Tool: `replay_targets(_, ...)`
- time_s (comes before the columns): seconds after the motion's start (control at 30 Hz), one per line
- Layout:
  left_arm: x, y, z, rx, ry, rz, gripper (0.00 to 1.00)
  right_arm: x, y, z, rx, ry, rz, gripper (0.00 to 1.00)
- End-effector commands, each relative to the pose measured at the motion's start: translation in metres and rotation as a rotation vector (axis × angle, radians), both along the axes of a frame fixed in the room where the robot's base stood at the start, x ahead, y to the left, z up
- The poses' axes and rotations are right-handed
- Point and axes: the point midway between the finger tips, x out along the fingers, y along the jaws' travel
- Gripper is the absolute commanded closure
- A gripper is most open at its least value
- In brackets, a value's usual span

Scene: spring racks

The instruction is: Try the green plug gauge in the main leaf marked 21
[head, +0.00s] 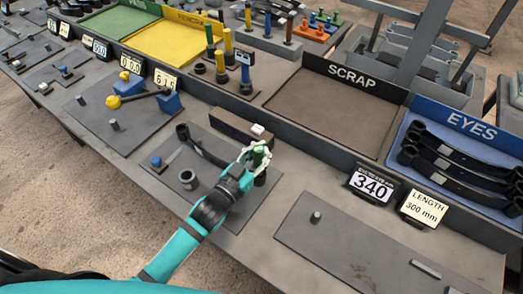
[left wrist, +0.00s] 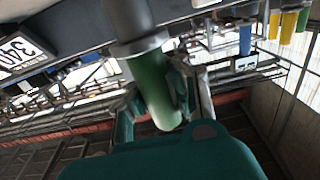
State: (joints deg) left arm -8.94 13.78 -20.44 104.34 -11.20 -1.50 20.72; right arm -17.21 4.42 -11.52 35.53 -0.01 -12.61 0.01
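My left gripper (head: 258,155) is over the grey plate in the middle of the bench, its fingers closed around the green handle of the plug gauge (head: 257,157). In the left wrist view the green handle (left wrist: 152,88) sits between the fingers, with a grey collar and cylinder beyond it. A dark leaf (head: 203,148) with a rolled eye lies on this plate and runs toward the gripper. A dark round part shows just below the gauge; I cannot tell whether the gauge is inside it. No mark 21 is legible. My right gripper is not in view.
A grey ring (head: 188,178) and a blue-topped piece (head: 156,162) are left of my arm. Yellow and blue gauges (head: 245,70) stand behind. The scrap tray (head: 335,100) is empty; the blue eyes tray (head: 420,125) holds dark leaves. A 340 sign (head: 371,187) stands right.

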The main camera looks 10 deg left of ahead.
Motion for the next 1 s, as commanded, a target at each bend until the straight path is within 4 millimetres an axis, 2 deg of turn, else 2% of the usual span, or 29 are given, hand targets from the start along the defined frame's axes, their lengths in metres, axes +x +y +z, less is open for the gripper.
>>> replay_targets(1.0,0.000,0.000,-0.012,-0.001,-0.002,0.000,1.00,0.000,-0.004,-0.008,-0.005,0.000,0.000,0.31)
